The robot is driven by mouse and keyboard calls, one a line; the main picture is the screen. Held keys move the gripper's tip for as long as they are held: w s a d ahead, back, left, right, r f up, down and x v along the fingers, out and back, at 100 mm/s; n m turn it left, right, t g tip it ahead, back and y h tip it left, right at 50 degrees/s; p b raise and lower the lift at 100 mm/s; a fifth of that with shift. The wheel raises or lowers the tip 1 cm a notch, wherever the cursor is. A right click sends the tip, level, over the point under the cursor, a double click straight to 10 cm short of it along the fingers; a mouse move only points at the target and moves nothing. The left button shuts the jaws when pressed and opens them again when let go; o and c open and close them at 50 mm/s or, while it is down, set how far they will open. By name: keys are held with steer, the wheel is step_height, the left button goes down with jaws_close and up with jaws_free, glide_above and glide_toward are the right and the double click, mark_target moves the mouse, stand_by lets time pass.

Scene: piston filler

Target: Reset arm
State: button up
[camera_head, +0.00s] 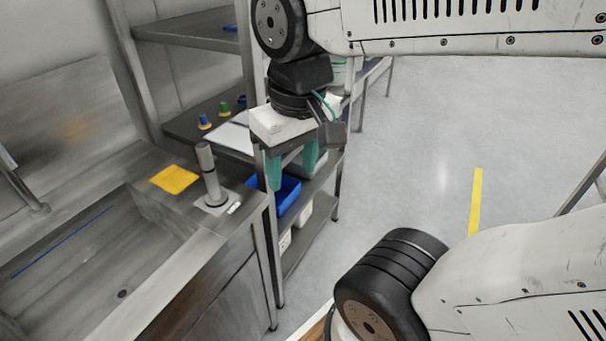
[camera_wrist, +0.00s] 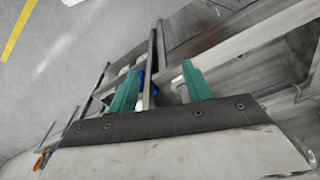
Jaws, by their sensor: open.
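My gripper (camera_head: 292,168) hangs from my arm in the middle of the head view, with its two green fingers pointing down and apart. It is empty. In the head view it appears in front of the metal shelf rack, to the right of the sink counter. In the wrist view my gripper (camera_wrist: 158,90) shows both green fingers spread, with nothing between them but the rack and counter in the background.
A metal sink counter (camera_head: 150,215) stands at left, bearing a yellow cloth (camera_head: 174,180) and an upright grey cylinder (camera_head: 211,175). The shelf rack (camera_head: 330,185) holds a blue bin (camera_head: 288,196) and small colored-topped items. Open floor (camera_head: 420,150) lies to the right.

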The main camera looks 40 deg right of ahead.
steer(key=shift+s+f+n, duration=0.15)
steer(key=shift+s+f, duration=0.1)
steer(key=shift+s, duration=0.35)
steer(key=shift+s+f+n, duration=0.15)
steer(key=shift+s+f, duration=0.1)
steer(key=shift+s, duration=0.35)
